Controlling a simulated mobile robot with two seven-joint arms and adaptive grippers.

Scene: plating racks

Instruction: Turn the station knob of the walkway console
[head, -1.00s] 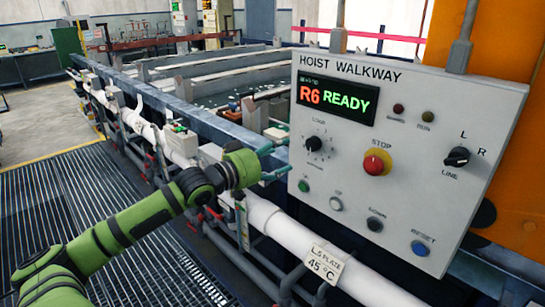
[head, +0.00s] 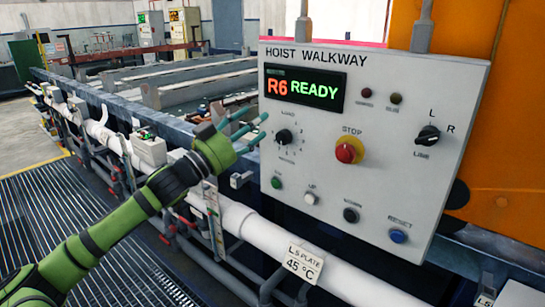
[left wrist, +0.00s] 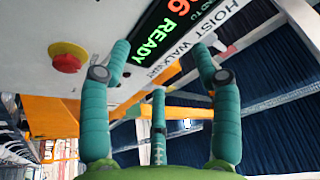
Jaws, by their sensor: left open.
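The white walkway console (head: 385,190) is marked HOIST WALKWAY, and its display (head: 305,88) reads R6 READY. The knob cannot be made out there. My right gripper is not seen.
The console also has a red STOP button (head: 349,150), a black L/R/LINE selector (head: 428,135) and several push buttons along the bottom. A white pipe (head: 240,222) runs below. Tanks (head: 190,80) lie behind, a grating walkway (head: 60,200) at left.

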